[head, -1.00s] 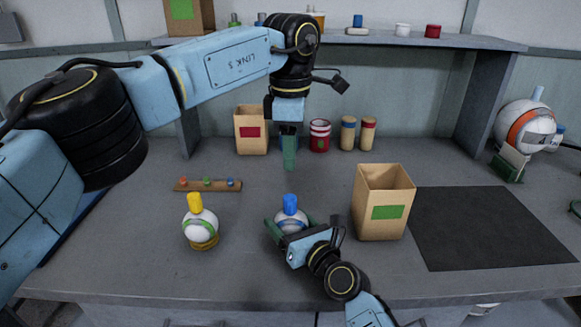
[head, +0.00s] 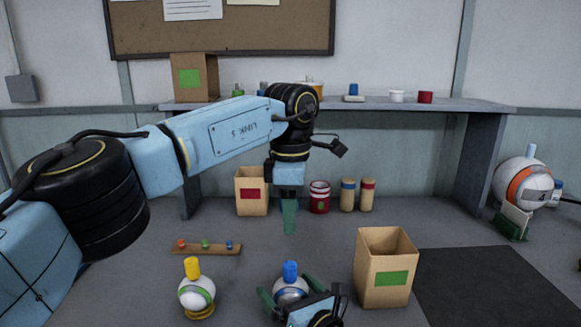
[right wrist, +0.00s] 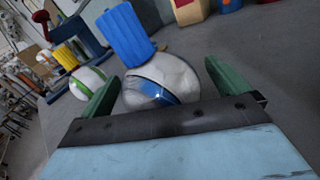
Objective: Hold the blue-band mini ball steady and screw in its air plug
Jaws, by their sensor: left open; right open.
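The blue-band mini ball (head: 291,292) is white with a blue band. A blue ribbed piece (head: 290,271) stands on its top, also visible in the right wrist view (right wrist: 125,35). My right gripper (head: 289,293) is open, its green fingers on either side of the ball; the wrist view shows the ball (right wrist: 165,80) between them. I cannot tell whether they touch it. My left gripper (head: 289,218) is open, pointing down above the table behind the ball, seen edge-on. A wooden strip (head: 215,250) holds small red, green and blue plugs, left of the left gripper.
A green-band ball (head: 196,294) with a yellow top stands left of the blue-band ball. A cardboard box (head: 384,280) with a green label stands close at right, beside a dark mat (head: 490,285). Another box (head: 251,190), a tin and two jars stand at the back.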

